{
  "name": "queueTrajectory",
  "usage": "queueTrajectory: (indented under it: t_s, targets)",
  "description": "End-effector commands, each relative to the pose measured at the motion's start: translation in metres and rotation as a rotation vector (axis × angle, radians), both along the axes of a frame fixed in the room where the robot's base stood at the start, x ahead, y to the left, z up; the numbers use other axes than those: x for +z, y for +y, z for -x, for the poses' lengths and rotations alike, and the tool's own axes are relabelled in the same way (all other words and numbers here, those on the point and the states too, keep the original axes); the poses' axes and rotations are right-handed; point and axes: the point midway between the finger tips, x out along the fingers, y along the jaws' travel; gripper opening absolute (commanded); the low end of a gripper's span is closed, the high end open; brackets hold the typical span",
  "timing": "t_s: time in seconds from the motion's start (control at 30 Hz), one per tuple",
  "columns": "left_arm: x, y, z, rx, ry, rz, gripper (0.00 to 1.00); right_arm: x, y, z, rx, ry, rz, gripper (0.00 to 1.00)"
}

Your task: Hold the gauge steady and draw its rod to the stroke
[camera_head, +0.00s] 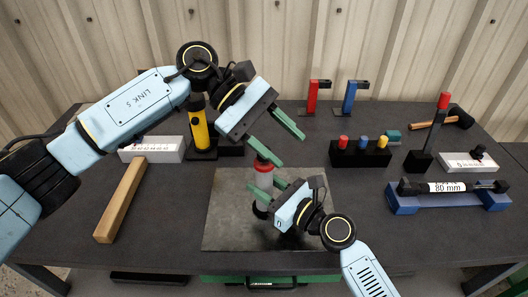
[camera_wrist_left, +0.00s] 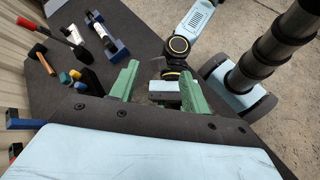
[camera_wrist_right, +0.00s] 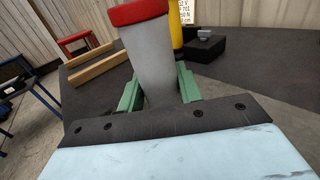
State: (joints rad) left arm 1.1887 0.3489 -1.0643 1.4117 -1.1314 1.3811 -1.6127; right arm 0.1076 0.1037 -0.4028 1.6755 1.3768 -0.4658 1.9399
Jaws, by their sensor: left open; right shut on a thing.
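The gauge, a grey cylinder with a red collar (camera_head: 263,166), stands upright over the metal plate. In the right wrist view its grey body (camera_wrist_right: 152,55) fills the space between the fingers. My right gripper (camera_head: 265,189) is shut on this body from the near side; its green fingers also show in the right wrist view (camera_wrist_right: 158,88). My left gripper (camera_head: 291,149) is open and empty, tilted down above and just behind the collar. Its spread fingers show in the left wrist view (camera_wrist_left: 160,72). The rod cannot be told clearly from the collar.
The metal plate (camera_head: 229,225) lies mid-bench. A wooden bar (camera_head: 122,200) and a yellow-handled tool (camera_head: 200,131) are at left. At right are a black block with coloured pegs (camera_head: 360,154), a blue cradle (camera_head: 450,201) holding an "80 mm" piece, and a hammer (camera_head: 435,122).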

Motion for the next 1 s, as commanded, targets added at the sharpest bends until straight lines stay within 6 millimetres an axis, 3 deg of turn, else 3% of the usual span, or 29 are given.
queueTrajectory:
  t_s: [0.17, 0.4, 0.7, 0.87, 1.0]
  targets:
    - [-0.014, 0.026, -0.008, 0.176, 0.200, 0.167, 0.47, 0.000, 0.000, 0.000, 0.000, 0.001, 0.001, 0.06]
    - [-0.036, 0.082, -0.022, 0.427, 0.441, 0.344, 0.47, 0.000, 0.000, 0.000, 0.000, 0.001, 0.001, 0.06]
    - [-0.058, 0.139, -0.029, 0.633, 0.609, 0.458, 0.47, 0.000, 0.000, 0.000, 0.001, 0.001, 0.001, 0.06]
    - [-0.061, 0.143, -0.030, 0.662, 0.631, 0.473, 0.47, 0.000, 0.000, 0.000, 0.001, 0.001, 0.000, 0.06]
    - [-0.061, 0.126, -0.031, 0.662, 0.632, 0.475, 0.47, 0.000, 0.000, 0.000, 0.001, 0.001, 0.000, 0.06]
